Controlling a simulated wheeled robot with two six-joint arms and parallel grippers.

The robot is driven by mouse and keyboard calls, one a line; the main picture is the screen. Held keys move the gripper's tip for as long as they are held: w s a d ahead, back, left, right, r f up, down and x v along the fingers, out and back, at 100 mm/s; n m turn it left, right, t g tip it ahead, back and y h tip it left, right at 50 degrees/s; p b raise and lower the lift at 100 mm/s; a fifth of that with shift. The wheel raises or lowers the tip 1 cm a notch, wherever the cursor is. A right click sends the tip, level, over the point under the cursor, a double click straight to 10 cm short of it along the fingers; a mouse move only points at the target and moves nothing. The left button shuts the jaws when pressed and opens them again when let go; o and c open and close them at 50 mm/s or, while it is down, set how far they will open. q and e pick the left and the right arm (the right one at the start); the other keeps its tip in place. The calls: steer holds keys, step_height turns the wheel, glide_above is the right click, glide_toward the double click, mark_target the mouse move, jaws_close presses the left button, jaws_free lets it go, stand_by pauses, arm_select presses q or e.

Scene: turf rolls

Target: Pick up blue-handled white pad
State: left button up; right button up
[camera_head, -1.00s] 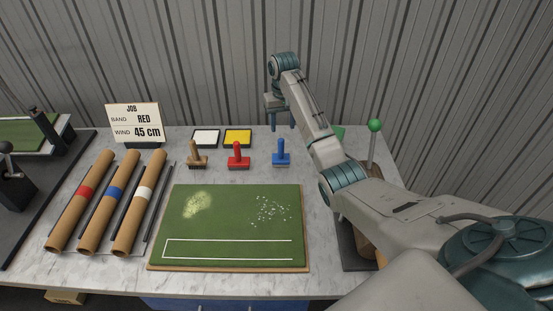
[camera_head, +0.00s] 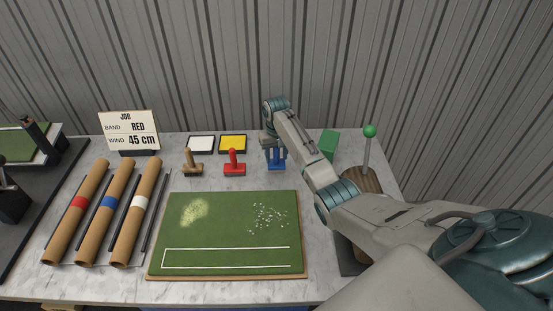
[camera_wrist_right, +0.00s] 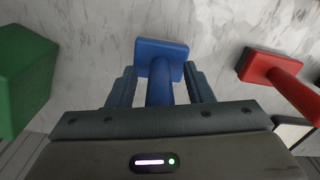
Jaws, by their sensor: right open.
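The blue-handled pad (camera_head: 277,164) stands on the marble table behind the green turf board, partly hidden by my right gripper (camera_head: 275,150) in the head view. In the right wrist view, the blue pad (camera_wrist_right: 161,60) has its blue handle between the two fingers of my right gripper (camera_wrist_right: 161,88). The fingers are open, one on each side of the handle, with gaps visible. The pad's white underside cannot be seen. My left gripper is not in view.
A red-handled pad (camera_head: 235,164) stands just left of the blue one, with a wooden-handled brush (camera_head: 193,165) farther left. A green block (camera_head: 328,143) stands to the right. White (camera_head: 201,143) and yellow (camera_head: 232,143) trays lie behind. The turf board (camera_head: 228,230) lies in front.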

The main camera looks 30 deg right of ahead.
steer(key=shift+f, duration=0.4)
steer(key=shift+c, duration=0.5)
jaws_close()
steer(key=shift+r, duration=0.1)
